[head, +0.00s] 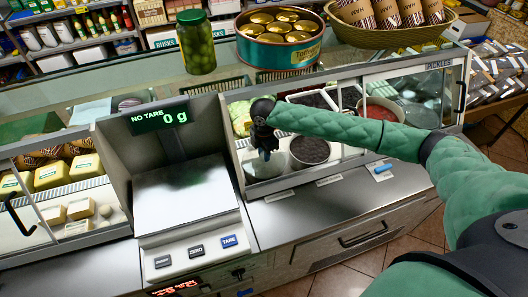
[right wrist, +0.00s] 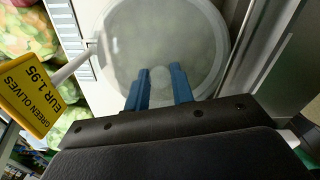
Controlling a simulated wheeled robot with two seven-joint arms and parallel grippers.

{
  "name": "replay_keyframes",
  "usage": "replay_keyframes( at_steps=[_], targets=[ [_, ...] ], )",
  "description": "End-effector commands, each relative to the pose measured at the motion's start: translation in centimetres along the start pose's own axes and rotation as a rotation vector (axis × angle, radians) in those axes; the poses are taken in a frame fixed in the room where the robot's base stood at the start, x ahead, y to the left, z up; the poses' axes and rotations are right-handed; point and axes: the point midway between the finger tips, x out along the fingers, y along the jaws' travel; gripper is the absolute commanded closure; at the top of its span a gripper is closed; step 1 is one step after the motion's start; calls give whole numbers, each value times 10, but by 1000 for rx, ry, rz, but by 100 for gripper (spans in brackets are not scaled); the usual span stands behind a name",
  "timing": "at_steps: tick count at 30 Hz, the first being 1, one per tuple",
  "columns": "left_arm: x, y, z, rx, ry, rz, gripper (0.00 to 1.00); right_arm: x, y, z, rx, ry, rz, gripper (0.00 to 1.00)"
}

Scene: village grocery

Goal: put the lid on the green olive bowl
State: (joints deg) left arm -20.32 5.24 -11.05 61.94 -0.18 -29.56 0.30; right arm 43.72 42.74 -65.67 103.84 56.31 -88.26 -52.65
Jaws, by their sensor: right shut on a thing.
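A round, translucent lid (right wrist: 165,30) fills the upper middle of the right wrist view. The blue fingers of my right gripper (right wrist: 160,88) are shut on the pale knob at its centre. A yellow "GREEN OLIVES" sign (right wrist: 30,95) on a white stem stands beside the lid's left edge. What lies under the lid looks blurred and pale green, so I cannot tell whether the lid touches a bowl rim. In the head view, my right gripper (head: 264,150) points down inside the glass counter, left of a bowl of dark contents (head: 310,150). My left gripper is not in view.
A scale (head: 187,195) reading 0 g stands left of the counter opening. An olive jar (head: 196,45), a can-filled tin (head: 280,50) and a basket (head: 395,38) stand on the top. A red-filled bowl (head: 380,110) sits farther right. Metal edging runs close to the lid's right side.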

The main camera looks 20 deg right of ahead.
Motion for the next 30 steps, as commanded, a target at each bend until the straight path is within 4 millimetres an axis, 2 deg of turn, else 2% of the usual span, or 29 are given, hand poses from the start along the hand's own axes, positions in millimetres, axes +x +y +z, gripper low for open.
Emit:
replay_keyframes(
  at_steps=[30],
  targets=[
    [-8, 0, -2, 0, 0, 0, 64, 1, 0, 0, 0, 0, 0, 99]
  ],
)
